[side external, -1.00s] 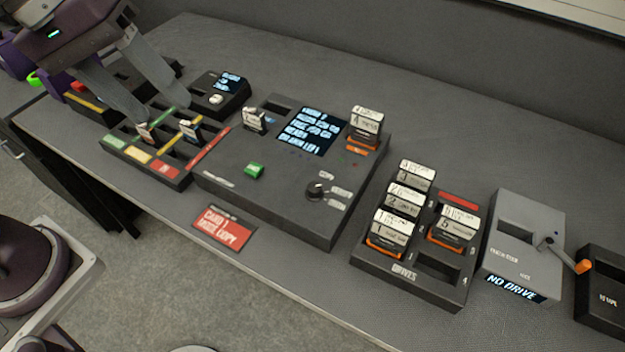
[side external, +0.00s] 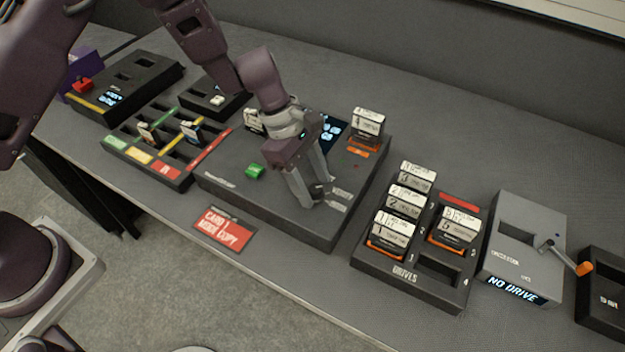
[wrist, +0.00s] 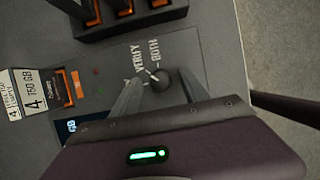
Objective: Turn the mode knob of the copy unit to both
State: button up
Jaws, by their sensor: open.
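The copy unit (side external: 240,187) is a wide dark box with a green button, a screen and a small dark mode knob at its front right. In the wrist view the mode knob (wrist: 160,82) sits between my fingers, beside the printed VERIFY (wrist: 140,58) and BOTH (wrist: 154,51) labels. A pale pointer mark shows on it, but its exact setting is hard to tell. My gripper (side external: 317,197) is open and low over the knob, one finger on each side; contact cannot be made out. In the side view my fingers largely hide the knob.
A labelled drive (side external: 367,124) stands in the copy unit's rear right slot. A drives rack (side external: 405,272) with several drives is to the right, then a grey NO DRIVE box (side external: 525,240). A card tray (side external: 150,160) lies left. A red card (side external: 224,229) lies in front.

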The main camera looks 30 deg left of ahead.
grip_shut()
jog(key=shift+m, duration=0.3)
jog(key=m, duration=0.1)
jog(key=m+g, duration=0.1)
jog(key=m, duration=0.1)
jog(key=shift+w+m+g, duration=0.2)
jog(key=shift+m+g, duration=0.1)
jog(key=shift+m+g+y, duration=0.6)
jog(key=shift+m+g, duration=0.1)
jog(key=shift+m, duration=1.6)
jog(key=shift+d, duration=0.1)
grip_release()
